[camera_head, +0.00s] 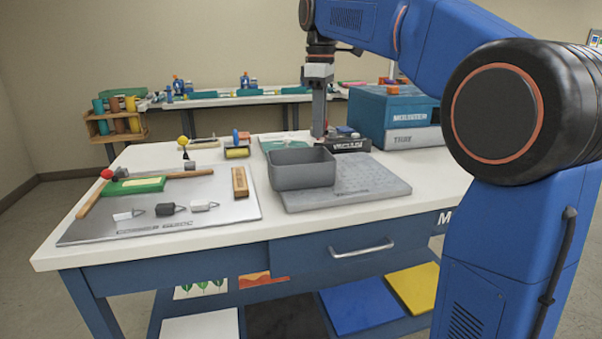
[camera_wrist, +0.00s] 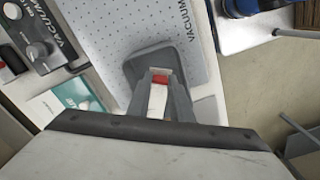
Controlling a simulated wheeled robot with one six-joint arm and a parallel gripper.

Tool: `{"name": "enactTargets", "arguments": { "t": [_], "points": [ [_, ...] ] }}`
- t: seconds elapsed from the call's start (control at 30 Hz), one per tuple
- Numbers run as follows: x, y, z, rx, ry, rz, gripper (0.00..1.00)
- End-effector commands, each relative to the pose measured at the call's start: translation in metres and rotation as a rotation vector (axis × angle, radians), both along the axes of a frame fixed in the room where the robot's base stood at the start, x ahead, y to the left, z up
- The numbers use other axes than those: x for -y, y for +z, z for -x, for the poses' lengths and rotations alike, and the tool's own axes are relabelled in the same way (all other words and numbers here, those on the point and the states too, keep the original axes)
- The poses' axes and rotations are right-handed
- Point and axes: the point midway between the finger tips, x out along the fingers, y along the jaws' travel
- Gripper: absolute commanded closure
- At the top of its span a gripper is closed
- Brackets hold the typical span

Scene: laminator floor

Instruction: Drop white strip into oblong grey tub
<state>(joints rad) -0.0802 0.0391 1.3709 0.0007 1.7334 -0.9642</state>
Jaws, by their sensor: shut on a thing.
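My gripper (camera_wrist: 162,98) is shut on a white strip (camera_wrist: 157,100) with a red patch at its far end, seen between the fingers in the wrist view. In the head view my gripper (camera_head: 319,132) points down just behind the grey tub, and the strip cannot be made out. The oblong grey tub (camera_head: 302,170) stands upright on the left part of a grey perforated plate. In the wrist view a dark grey shape just beyond the fingertips looks like the tub (camera_wrist: 143,62). The fingers hide part of it. I cannot tell whether the strip is over its opening.
The perforated plate (camera_head: 370,187) lies on the white bench. A vacuum box (camera_head: 348,145) and teal book (camera_head: 285,143) stand close behind the tub. A blue mounter box (camera_head: 395,112) is behind right. A metal mat (camera_head: 160,217) with tools and clips lies left.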

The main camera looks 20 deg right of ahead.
Motion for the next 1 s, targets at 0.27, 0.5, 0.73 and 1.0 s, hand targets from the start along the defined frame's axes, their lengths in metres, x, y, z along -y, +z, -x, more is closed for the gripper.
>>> {"name": "enactTargets", "arguments": {
  "t": [0.27, 0.5, 0.73, 1.0],
  "points": [
    [0.000, -0.028, 0.000, -0.001, 0.000, 0.000, 0.97],
    [0.000, -0.038, 0.000, 0.000, 0.000, 0.000, 0.97],
    [0.000, -0.039, 0.000, 0.001, 0.000, 0.001, 0.97],
    [0.000, -0.039, 0.000, 0.001, 0.000, 0.001, 0.59]
  ]
}}
